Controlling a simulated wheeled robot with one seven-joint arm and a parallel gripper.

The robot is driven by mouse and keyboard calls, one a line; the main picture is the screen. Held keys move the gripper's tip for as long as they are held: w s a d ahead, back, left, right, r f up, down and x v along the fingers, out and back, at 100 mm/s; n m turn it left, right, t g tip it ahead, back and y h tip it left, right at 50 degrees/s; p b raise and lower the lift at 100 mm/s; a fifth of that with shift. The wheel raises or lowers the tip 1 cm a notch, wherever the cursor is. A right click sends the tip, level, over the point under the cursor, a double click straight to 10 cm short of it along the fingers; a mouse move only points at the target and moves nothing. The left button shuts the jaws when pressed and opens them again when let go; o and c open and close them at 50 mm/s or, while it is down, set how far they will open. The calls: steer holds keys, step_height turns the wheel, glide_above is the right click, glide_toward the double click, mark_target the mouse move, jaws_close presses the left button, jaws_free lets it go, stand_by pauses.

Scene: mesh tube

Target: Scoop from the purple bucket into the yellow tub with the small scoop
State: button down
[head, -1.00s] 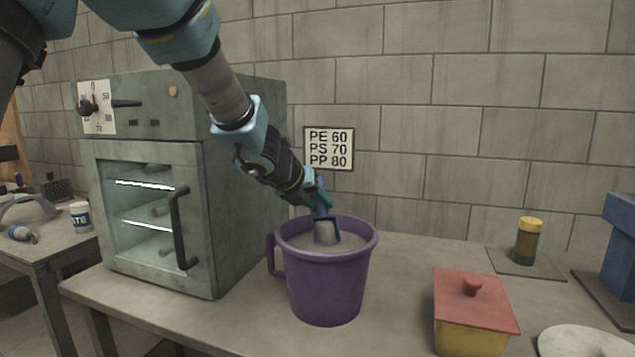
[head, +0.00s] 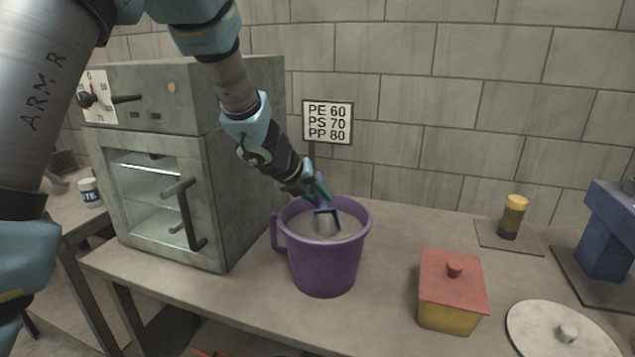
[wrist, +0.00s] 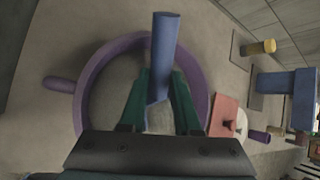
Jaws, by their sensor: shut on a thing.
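The purple bucket (head: 324,266) stands upright on the bench with pale grey material inside; its rim also shows in the wrist view (wrist: 92,88). My gripper (head: 319,193) is over the bucket's mouth, shut on the blue handle of the small scoop (head: 326,221). The handle also shows between the green fingers in the wrist view (wrist: 164,50). The scoop's head is within the bucket's mouth; I cannot tell how much it holds. The yellow tub (head: 447,318) stands to the right, covered by a red lid (head: 453,277) with a knob.
A grey oven (head: 170,180) with a door handle stands left of the bucket. A sign (head: 328,122) is behind it. A round pale lid (head: 560,335), a yellow-capped jar (head: 512,217) and a blue device (head: 606,235) are at the right. Bench between bucket and tub is clear.

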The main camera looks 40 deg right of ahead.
steer(key=shift+r+p, duration=0.25)
steer(key=shift+p, duration=0.2)
